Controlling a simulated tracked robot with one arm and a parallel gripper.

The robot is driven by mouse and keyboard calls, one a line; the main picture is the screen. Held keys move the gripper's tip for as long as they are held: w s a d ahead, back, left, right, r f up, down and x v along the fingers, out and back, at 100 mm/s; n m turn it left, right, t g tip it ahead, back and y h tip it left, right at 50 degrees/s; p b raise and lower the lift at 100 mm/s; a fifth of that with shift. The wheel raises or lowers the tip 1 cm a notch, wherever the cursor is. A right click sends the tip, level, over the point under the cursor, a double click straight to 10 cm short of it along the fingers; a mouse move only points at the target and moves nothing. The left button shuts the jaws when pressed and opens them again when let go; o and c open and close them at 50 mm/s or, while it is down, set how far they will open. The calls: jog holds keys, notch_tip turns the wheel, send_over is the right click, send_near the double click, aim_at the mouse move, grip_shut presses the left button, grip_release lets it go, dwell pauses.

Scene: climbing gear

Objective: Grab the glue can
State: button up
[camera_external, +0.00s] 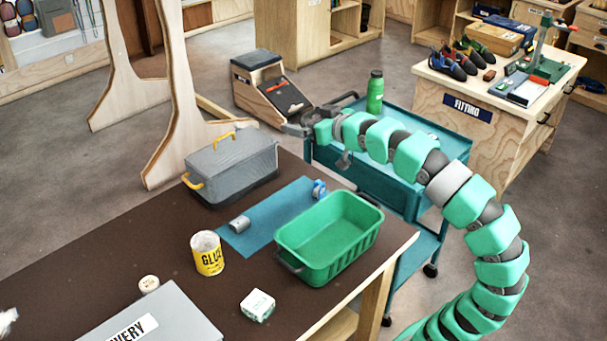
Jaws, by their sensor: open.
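The glue can (208,254) is yellow with a white upper part and dark lettering. It stands upright on the dark brown table top (120,252), left of the green bin. My gripper (291,130) is at the end of my green, segmented arm, which arches in from the right. It is above the far right part of the table, near the teal cart, up and to the right of the can and well apart from it. Its jaws are open and hold nothing that I can see.
A green bin (328,262) and a grey lidded box (232,168) with yellow handles stand near the can. A blue mat (262,229) holds small items. A small white box (257,306) and a grey case (165,318) lie in front. A teal cart (440,150) carries a green bottle (375,92).

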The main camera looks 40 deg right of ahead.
jog(key=w+a+f+p, duration=0.1)
jog(key=w+f+p, duration=0.1)
jog(key=w+f, duration=0.35)
jog(key=n+g+y+p, duration=0.5)
jog(key=n+y+p, duration=0.2)
jog(key=y, duration=0.1)
send_over(219, 247)
jog(key=w, duration=0.1)
notch_tip(219, 247, down, 22)
jog(key=shift+w+a+f, duration=0.1)
jog(key=shift+f, duration=0.1)
jog(key=f+b, duration=0.1)
jog(key=f, duration=0.2)
jog(key=shift+a+f+b, duration=0.2)
jog(key=shift+f+b, duration=0.1)
jog(key=shift+b, duration=0.1)
jog(key=shift+f+b, duration=0.3)
jog(key=shift+f, duration=0.5)
notch_tip(219, 247, down, 3)
jog(key=shift+r+b, duration=0.1)
jog(key=shift+b, duration=0.45)
jog(key=x, duration=0.2)
jog(key=shift+w+a+r, duration=0.15)
jog(key=shift+w+a, duration=0.15)
jog(key=c, duration=1.4)
jog(key=shift+c, duration=0.2)
jog(key=shift+r, duration=0.1)
